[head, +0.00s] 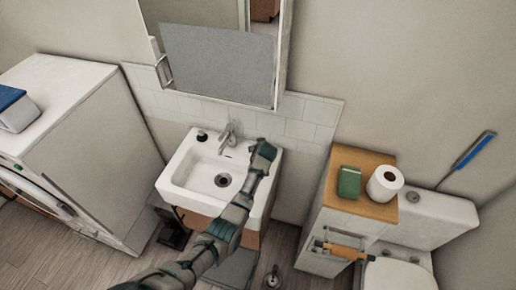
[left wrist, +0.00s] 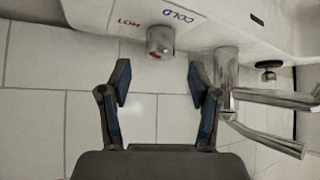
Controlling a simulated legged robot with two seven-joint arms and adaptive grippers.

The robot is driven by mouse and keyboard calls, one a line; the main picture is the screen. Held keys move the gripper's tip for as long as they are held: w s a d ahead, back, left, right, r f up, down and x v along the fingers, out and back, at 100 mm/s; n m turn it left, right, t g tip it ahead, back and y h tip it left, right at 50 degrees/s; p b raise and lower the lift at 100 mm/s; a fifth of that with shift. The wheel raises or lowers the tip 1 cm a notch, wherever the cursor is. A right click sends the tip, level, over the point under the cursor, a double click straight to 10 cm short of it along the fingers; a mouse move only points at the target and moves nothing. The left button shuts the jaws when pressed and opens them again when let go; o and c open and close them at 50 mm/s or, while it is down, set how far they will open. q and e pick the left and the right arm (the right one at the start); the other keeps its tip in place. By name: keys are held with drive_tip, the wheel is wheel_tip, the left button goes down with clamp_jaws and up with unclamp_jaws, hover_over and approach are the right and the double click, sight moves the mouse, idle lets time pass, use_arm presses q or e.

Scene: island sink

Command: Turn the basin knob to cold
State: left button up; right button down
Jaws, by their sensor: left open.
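The basin knob (left wrist: 160,41) is a short metal cylinder with a small red mark, on the white basin in the left wrist view. Blue COLD lettering (left wrist: 178,16) and red HOT lettering (left wrist: 129,23) are printed beside it. My left gripper (left wrist: 159,72) is open, its two fingers apart with the knob beyond the gap between their tips. I cannot tell whether they touch it. In the head view my left gripper (head: 264,150) is over the basin's back right corner, and the knob cannot be made out there. The white basin (head: 178,173) has a metal faucet (head: 229,134). My right gripper is not in view.
The faucet's metal parts (left wrist: 227,70) stand close to the right finger in the left wrist view. A tiled wall and a mirror cabinet (head: 220,62) are behind the basin. A washing machine (head: 95,150) stands left, a wooden-topped cabinet (head: 372,160) and toilet (head: 440,215) right.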

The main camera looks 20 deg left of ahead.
use_arm(q)
drive_tip(key=b+x, duration=0.1)
drive_tip(key=x, duration=0.2)
drive_tip(key=shift+w+a+f, duration=0.1)
drive_tip(key=shift+f, duration=0.15)
drive_tip(key=shift+b+x, duration=0.75)
drive_tip(key=shift+x, duration=0.3)
drive_tip(key=shift+w+f, duration=0.1)
drive_tip(key=shift+w, duration=0.1)
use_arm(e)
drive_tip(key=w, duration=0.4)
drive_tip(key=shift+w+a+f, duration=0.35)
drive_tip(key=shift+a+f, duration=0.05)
use_arm(q)
drive_tip(key=c, duration=1.2)
